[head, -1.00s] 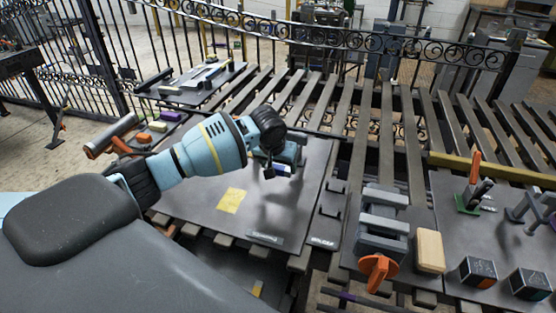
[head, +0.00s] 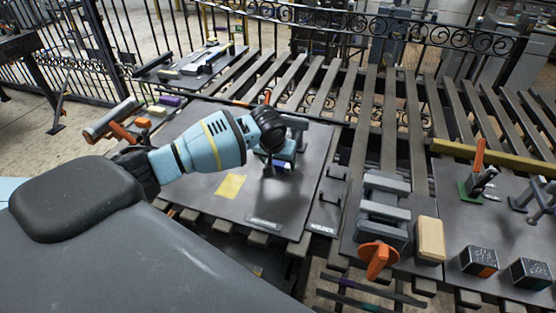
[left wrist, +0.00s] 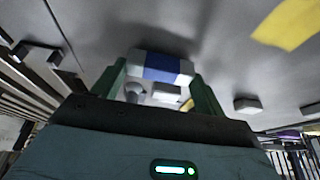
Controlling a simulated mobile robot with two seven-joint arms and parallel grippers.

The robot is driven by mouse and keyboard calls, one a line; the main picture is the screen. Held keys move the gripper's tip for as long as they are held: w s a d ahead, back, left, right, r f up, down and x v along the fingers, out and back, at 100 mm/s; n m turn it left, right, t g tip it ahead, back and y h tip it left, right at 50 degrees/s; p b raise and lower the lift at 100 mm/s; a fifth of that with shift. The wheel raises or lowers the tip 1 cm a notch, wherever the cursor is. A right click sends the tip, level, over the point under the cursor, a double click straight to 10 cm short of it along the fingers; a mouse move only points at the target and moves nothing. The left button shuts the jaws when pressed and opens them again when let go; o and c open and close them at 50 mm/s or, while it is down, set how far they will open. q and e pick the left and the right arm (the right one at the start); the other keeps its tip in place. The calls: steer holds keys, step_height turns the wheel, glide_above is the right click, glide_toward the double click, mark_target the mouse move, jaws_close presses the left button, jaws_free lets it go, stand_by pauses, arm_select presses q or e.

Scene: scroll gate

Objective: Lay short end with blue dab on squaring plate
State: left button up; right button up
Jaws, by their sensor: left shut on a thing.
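My left gripper (head: 277,163) is over the dark plate (head: 205,198) with a yellow sheet on it. In the left wrist view my left gripper (left wrist: 160,78) is shut on a short grey bar end with a blue dab (left wrist: 161,67) across its middle. The dark plate (left wrist: 215,30) lies close beyond the bar end in that view. I cannot tell whether they touch. In the head view my gripper hides most of the held piece. My right gripper is not in view.
A yellow sheet (head: 230,186) lies on the plate. To the right stand a grey clamp with an orange knob (head: 379,255), a tan block (head: 430,240) and two dark cubes (head: 479,261). An orange-handled tool (head: 480,158) stands farther right. Slats run behind the plate.

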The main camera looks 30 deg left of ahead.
arm_select(q)
steer(key=shift+f, duration=0.25)
stand_by(0.4)
steer(key=o, duration=1.3)
steer(key=shift+c, duration=0.2)
steer(key=shift+o, duration=0.4)
steer(key=shift+f, duration=0.1)
steer(key=v, duration=0.8)
steer(key=shift+p, duration=0.3)
steer(key=shift+f, duration=0.1)
